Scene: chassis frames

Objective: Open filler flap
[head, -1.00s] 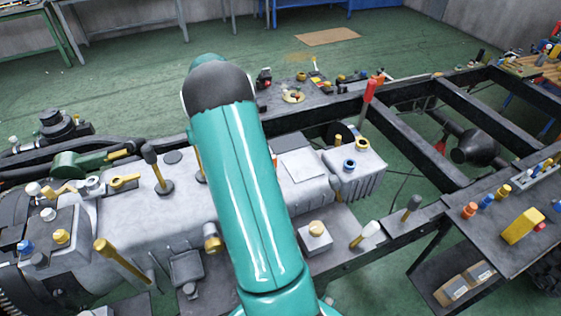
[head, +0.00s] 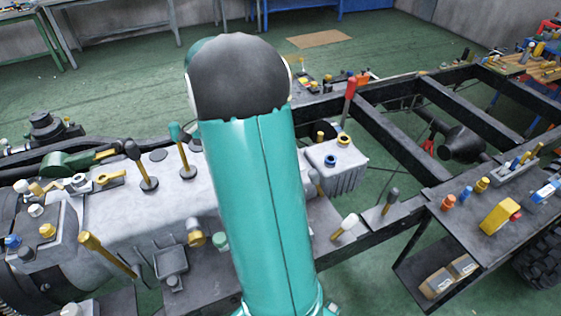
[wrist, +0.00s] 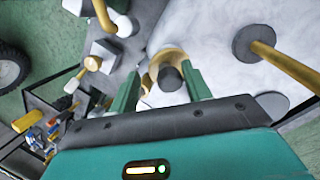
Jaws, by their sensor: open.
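In the wrist view, my gripper (wrist: 161,76) is open, with its two green fingers apart. A brass-coloured round fitting (wrist: 170,54) with a dark round end (wrist: 170,78) shows between and just beyond the fingers, on the pale housing. It looks like the filler with its flap, but I cannot tell for sure, nor whether the fingers touch it. In the head view, a brass fitting (head: 195,238) sits on the near side of the grey housing (head: 130,215), left of my arm. My gripper is hidden there behind my teal arm.
A yellow-handled lever (wrist: 285,62) on a round base stands right of the gripper in the wrist view. A block (wrist: 106,50) lies to the left. In the head view, several levers, a red one (head: 348,100) among them, rise from the chassis. A side shelf (head: 455,225) holds loose parts.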

